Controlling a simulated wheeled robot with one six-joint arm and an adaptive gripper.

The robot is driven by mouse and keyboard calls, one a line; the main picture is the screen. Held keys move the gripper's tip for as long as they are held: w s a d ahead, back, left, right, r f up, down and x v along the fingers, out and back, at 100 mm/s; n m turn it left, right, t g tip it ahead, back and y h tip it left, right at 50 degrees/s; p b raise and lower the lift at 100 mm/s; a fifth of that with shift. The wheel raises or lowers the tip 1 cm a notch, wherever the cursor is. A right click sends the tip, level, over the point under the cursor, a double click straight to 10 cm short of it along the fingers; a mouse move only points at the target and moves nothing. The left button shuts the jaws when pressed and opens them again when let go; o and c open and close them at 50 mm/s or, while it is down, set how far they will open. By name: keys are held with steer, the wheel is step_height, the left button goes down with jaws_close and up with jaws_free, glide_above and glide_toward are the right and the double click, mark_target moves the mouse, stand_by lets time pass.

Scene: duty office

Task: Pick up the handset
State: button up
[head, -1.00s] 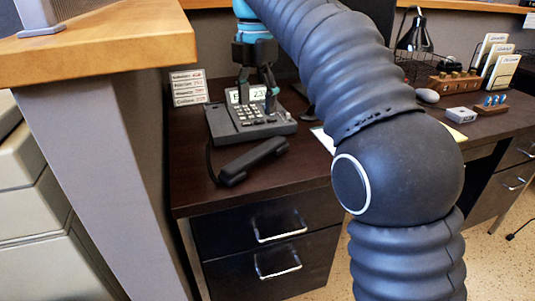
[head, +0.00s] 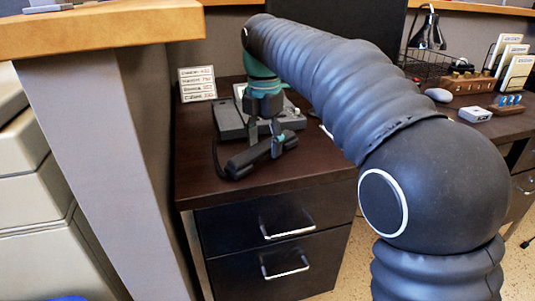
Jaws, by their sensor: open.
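The black handset (head: 238,166) lies on the dark desk, in front of the grey desk phone (head: 229,123). Its cord runs along its left side toward the phone. My gripper (head: 265,145) points down at the handset, with its fingers apart around the handset's right half. Whether the fingers touch it I cannot tell. My gripper and arm hide most of the phone's keypad and display.
A white label card (head: 197,84) stands at the desk's back left. A wooden counter (head: 110,30) with a grey side panel rises at left. Drawers lie below the desk's front edge.

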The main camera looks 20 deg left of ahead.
steer(key=shift+f, duration=0.6)
jaws_close()
